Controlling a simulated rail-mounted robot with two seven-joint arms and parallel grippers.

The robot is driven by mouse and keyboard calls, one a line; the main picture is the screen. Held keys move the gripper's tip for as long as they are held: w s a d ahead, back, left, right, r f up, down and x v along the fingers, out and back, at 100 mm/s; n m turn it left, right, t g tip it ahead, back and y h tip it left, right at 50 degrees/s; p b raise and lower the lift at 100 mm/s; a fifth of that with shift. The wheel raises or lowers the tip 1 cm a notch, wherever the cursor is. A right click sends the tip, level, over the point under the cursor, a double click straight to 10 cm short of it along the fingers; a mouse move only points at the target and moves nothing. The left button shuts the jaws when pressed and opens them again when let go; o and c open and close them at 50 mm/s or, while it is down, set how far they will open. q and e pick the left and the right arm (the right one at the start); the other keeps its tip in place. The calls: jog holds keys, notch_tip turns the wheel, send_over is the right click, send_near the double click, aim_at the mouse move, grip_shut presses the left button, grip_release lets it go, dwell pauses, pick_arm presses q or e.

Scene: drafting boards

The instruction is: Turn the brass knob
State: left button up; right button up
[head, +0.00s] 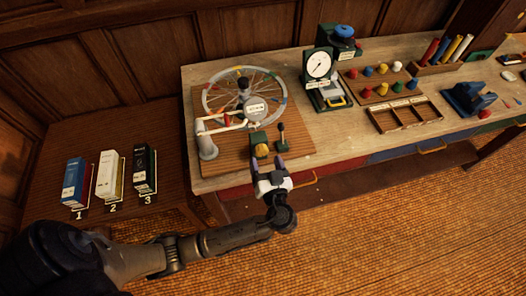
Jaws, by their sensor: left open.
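The brass knob (262,150) is a small yellow-gold piece at the front of the wooden board (222,164) at the bench's left end. It sits by a dark green block (257,138). My left gripper (267,163) is at the bench's front edge, just in front of the knob in the picture. Its two fingers are apart with nothing seen between them, and they point toward the knob. I cannot tell whether a finger touches it. My right gripper is not in view.
A spoked wheel (213,104) stands behind the knob, and a small dark lever (281,134) stands close to its right. A dial gauge (318,66) and a compartment tray (405,115) are farther right.

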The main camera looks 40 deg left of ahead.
aim_at(263, 153)
pick_arm(q)
jog(key=shift+x, duration=1.85)
jog(key=shift+c, duration=0.2)
jog(key=c, duration=0.9)
